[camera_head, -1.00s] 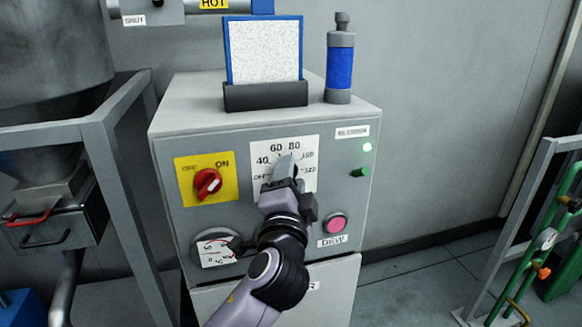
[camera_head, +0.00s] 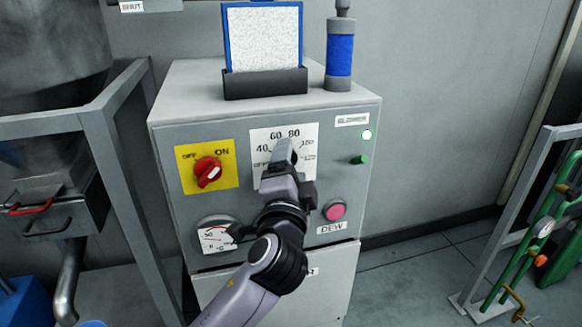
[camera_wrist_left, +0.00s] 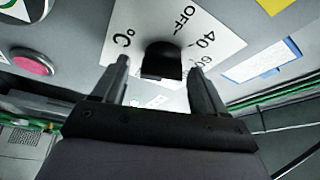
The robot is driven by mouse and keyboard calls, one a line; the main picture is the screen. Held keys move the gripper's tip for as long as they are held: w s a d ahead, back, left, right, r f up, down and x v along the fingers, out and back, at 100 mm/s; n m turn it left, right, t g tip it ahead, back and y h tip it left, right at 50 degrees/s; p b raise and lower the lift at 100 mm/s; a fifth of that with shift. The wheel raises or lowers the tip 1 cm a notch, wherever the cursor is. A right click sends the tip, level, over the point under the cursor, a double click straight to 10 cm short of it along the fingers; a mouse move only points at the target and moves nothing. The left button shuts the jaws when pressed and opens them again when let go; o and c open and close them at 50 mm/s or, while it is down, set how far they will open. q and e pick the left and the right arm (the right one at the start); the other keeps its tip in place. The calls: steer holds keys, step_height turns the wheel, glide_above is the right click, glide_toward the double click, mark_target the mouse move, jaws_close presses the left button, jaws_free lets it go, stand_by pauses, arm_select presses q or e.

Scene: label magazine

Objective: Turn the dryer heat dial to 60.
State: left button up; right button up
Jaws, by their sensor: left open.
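The heat dial's white scale plate (camera_head: 262,140) is on the dryer's front panel, with OFF, 40, 60, 80 and higher marks. In the head view my left gripper (camera_head: 284,158) is in front of the plate and hides the dial. In the left wrist view the black dial knob (camera_wrist_left: 161,60) shows between the two fingers of my open left gripper (camera_wrist_left: 160,75), with a gap visible on each side. Whether the fingers touch the knob cannot be told. The knob's pointer setting is not clear. My right gripper is not in view.
On the panel are a red OFF/ON switch (camera_head: 207,172), a pink DEW button (camera_head: 334,210), a gauge (camera_head: 216,236) and a green lamp (camera_head: 359,160). A framed filter (camera_head: 263,38) and a blue cylinder (camera_head: 340,55) stand on top. Grey metal frames flank the dryer.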

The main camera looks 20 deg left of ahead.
arm_select(q)
steer(key=r+b+v, duration=0.1)
steer(key=v, duration=0.6)
steer(key=shift+f+b, duration=0.35)
steer(key=shift+f, duration=0.15)
steer(key=shift+s, duration=0.1)
steer(key=s+f+n+g+h, duration=0.1)
steer(key=s+f+g+h, duration=0.1)
steer(key=f, duration=0.9)
steer(key=s+f+n+g+h, duration=0.1)
steer(key=s+f+g+h, duration=0.15)
steer(key=f, duration=0.75)
steer(key=s+a+f+n+g+h, duration=0.1)
steer(key=s+a+f+n+g, duration=0.1)
steer(key=s+f, duration=0.4)
steer(key=s+a+f+n+g+h, duration=0.1)
steer(key=s+f+n, duration=0.4)
steer(key=f, duration=0.5)
steer(key=s+a+g, duration=0.1)
steer(key=s+a, duration=0.1)
steer(key=shift+s+a+f, duration=0.2)
steer(key=shift+a+f, duration=0.1)
steer(key=shift+a, duration=0.1)
